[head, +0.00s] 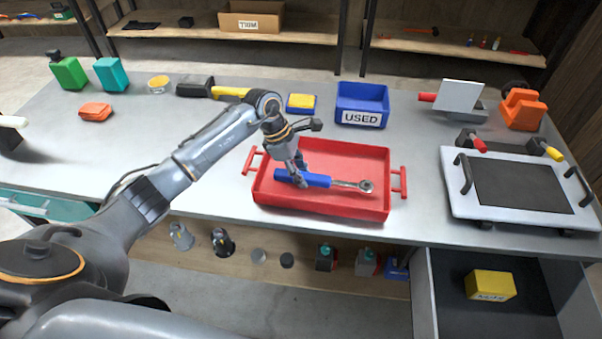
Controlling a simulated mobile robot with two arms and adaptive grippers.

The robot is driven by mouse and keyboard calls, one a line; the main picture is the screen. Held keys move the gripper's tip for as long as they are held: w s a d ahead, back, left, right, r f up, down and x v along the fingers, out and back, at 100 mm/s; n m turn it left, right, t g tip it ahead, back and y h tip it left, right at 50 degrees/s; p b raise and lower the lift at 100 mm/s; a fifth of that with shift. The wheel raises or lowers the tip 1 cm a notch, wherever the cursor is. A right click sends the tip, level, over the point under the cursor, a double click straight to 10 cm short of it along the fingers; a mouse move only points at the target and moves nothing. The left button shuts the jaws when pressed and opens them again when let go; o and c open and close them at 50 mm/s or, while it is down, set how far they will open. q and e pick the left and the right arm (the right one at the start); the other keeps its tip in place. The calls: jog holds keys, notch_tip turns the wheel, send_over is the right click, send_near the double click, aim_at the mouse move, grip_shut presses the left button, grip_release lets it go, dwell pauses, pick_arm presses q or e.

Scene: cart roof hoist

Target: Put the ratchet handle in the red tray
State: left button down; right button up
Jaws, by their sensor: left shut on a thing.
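The ratchet handle (318,181) has a blue grip and a metal head that points right. It is over the red tray (318,211) and looks level. I cannot tell whether it touches the tray floor. The red tray stands on the grey workbench and has a handle at each end. The fingertips are partly hidden by the grip. My right gripper is not in view.
A blue bin labelled USED (362,103) stands behind the tray. A white-framed dark plate with handles (520,188) lies to the right. An open drawer holding a yellow box (490,285) juts out at front right. The bench left of the tray is partly covered by my arm.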

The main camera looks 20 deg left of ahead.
pick_arm(q)
jog(key=shift+f, duration=0.55)
jog(key=shift+s+f+b, duration=0.25)
jog(key=shift+f+b, duration=0.4)
jog(key=shift+b, duration=0.05)
jog(key=c, duration=1.2)
grip_release()
jog(key=shift+s+f, duration=0.1)
jog(key=shift+o, duration=0.7)
jog(key=shift+w+f, duration=0.15)
jog(key=shift+w, duration=0.05)
